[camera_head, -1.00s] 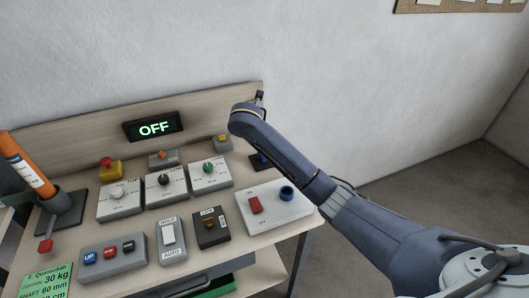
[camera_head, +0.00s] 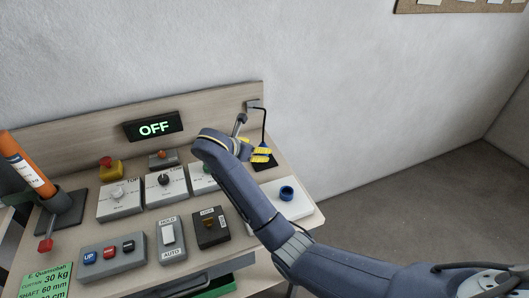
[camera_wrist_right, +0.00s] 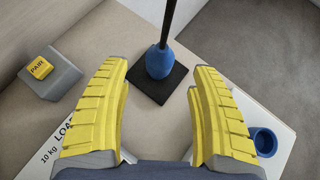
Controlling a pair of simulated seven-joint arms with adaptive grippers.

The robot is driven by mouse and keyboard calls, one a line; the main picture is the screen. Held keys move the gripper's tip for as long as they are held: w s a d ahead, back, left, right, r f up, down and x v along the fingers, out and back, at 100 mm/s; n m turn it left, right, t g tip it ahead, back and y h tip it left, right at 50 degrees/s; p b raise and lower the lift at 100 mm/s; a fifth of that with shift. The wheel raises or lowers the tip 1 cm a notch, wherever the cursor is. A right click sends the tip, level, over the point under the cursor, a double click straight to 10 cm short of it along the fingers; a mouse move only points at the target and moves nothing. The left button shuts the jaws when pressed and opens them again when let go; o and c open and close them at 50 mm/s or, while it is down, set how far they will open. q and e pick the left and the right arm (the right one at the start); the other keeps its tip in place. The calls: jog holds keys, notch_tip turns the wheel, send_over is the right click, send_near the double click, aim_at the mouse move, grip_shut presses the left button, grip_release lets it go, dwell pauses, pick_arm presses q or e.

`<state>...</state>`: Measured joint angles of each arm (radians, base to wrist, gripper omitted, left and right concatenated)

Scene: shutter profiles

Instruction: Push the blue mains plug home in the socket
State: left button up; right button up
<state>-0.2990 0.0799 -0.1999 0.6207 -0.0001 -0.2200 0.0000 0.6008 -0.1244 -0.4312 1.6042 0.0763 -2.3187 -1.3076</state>
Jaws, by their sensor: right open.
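The blue plug (camera_wrist_right: 160,62) stands upright on a dark square plate (camera_wrist_right: 172,88) in the right wrist view, with a black cord rising from its top. In the head view the cord (camera_head: 264,125) runs down from a small box on the back board, and my gripper hides the plug. My right gripper (camera_head: 261,153) is open over this spot; its yellow fingers (camera_wrist_right: 160,110) point towards the plug, with nothing between their tips. A round blue cup that looks like a socket (camera_head: 287,193) sits on the white switch panel (camera_head: 300,208); it also shows in the right wrist view (camera_wrist_right: 263,141). My left gripper is out of view.
A small grey box with a yellow PAIR button (camera_wrist_right: 40,68) stands left of the plug. Dial boxes (camera_head: 118,198), a HOLD/AUTO switch (camera_head: 168,234) and the display (camera_head: 153,127) reading OFF occupy the desk. My forearm covers the red switch.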

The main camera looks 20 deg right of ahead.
jog(key=shift+x, duration=3.05)
jog(key=shift+o, duration=0.3)
jog(key=c, duration=1.4)
